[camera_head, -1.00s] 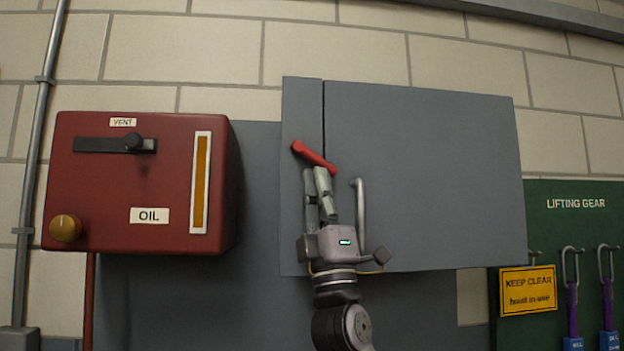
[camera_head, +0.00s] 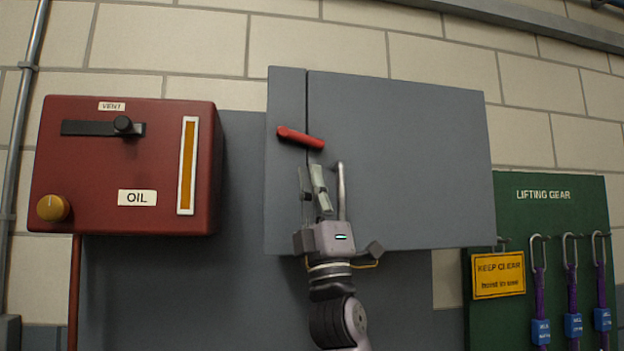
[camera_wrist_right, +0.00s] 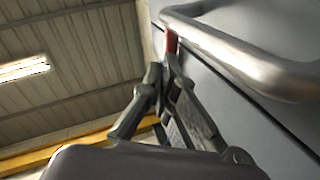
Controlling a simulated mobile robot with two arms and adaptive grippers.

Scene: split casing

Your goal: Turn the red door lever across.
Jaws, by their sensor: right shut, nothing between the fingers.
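The red door lever (camera_head: 302,138) sits on the grey cabinet front, across the seam at the door's left edge. It lies close to level, its right end a little lower than its left. My right gripper (camera_head: 312,168) is just below the lever's right part, pointing up, shut and empty. In the right wrist view, a small part of the red lever (camera_wrist_right: 171,41) shows beyond the fingertips (camera_wrist_right: 165,78); whether they touch it is hard to tell. The grey cabinet door (camera_head: 400,160) looks shut. My left gripper is out of view.
A metal handle bar (camera_head: 341,190) stands upright on the door right beside my right gripper; it is large in the wrist view (camera_wrist_right: 235,60). A red oil box (camera_head: 90,180) juts out at left. A green lifting-gear board (camera_head: 545,220) hangs at right.

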